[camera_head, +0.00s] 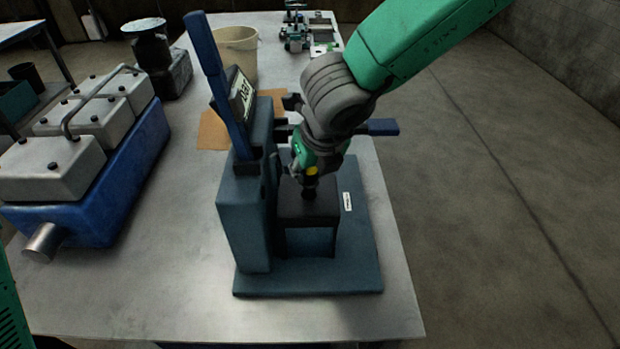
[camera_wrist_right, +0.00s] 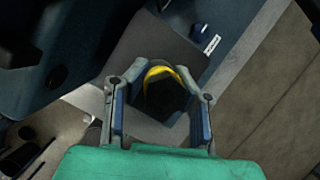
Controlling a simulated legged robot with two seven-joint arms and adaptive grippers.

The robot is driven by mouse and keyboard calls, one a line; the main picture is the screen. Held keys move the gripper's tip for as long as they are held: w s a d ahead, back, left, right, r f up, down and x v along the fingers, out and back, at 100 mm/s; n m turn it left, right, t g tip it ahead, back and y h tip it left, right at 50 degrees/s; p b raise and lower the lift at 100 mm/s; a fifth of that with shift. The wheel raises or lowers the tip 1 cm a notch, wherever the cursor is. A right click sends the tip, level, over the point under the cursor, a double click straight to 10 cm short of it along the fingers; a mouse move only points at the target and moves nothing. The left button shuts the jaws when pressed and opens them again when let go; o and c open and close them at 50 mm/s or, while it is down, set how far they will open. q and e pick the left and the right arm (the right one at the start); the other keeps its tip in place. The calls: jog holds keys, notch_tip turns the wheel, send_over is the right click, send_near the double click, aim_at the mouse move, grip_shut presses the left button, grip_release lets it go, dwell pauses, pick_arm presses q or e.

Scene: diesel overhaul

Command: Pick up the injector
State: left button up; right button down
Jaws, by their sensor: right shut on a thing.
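The injector (camera_head: 311,171) has a yellow band and a dark body. It stands about upright at the dark block of the blue-grey test stand (camera_head: 245,225). My right gripper (camera_head: 303,168) comes down from above and is shut on it. In the right wrist view the injector (camera_wrist_right: 163,92) shows as a black round end with a yellow ring, between the two fingers of my right gripper (camera_wrist_right: 162,108). Its lower end is hidden in that view, and I cannot tell whether it touches the block. My left gripper is not in view.
The stand's tall blue lever (camera_head: 208,70) rises close to the left of my right arm. A blue engine with grey covers (camera_head: 75,170) stands at left. A beige bucket (camera_head: 236,52) and a dark canister (camera_head: 148,45) stand behind. The metal table (camera_head: 175,290) is clear in front.

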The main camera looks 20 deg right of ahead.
notch_tip(320, 180, up, 15)
jog(key=p, duration=0.1)
jog(key=shift+a, duration=0.2)
dwell(0.3)
jog(key=c, duration=2)
grip_release()
grip_shut()
jog(key=shift+d+p, duration=0.1)
jog(key=shift+p, duration=0.2)
